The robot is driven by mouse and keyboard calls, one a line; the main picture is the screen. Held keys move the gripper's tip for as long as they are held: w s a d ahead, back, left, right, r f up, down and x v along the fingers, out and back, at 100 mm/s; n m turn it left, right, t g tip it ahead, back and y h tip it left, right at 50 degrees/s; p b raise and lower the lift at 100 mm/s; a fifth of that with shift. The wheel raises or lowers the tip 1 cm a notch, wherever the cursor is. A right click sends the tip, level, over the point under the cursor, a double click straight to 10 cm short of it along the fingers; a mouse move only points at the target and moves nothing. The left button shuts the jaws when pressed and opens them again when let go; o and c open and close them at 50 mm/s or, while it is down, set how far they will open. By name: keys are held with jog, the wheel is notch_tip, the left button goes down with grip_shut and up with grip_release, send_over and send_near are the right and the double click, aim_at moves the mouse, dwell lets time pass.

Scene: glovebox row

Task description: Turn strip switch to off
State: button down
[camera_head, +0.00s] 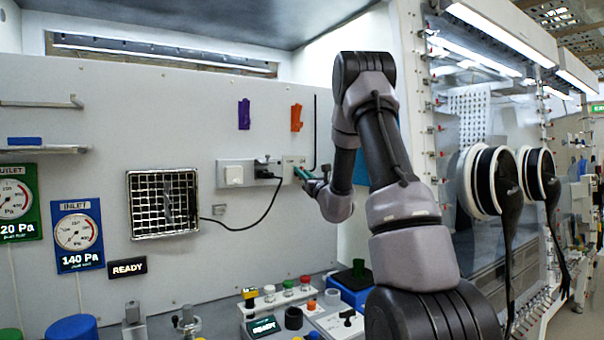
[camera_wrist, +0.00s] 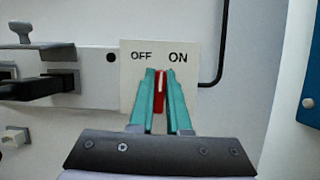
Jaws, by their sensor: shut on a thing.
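The strip switch is a pale plate (camera_wrist: 131,75) marked OFF on the left and ON on the right, with a red lever (camera_wrist: 159,92). In the wrist view my gripper's teal fingers (camera_wrist: 160,85) are shut on the red lever, one on each side. The lever stands below and between the two words, roughly upright; its exact setting is hard to tell. In the head view my gripper (camera_head: 304,174) is at the switch plate (camera_head: 293,162) on the wall, at the right end of the strip; the lever is hidden there.
Left of the switch, a black plug (camera_head: 264,171) with a cable sits in the strip (camera_head: 222,173). A black bent rod (camera_wrist: 220,50) runs close to the plate's right side. Orange (camera_head: 297,118) and purple (camera_head: 244,114) holders hang above. A bench with several small items lies below.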

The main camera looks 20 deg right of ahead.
jog(key=shift+n, duration=0.4)
jog(key=c, duration=0.9)
grip_release()
jog(key=shift+s, duration=0.1)
jog(key=v, duration=1)
jog(key=shift+s+d+f, duration=0.15)
jog(key=shift+s+f, duration=0.05)
jog(key=shift+f, duration=0.05)
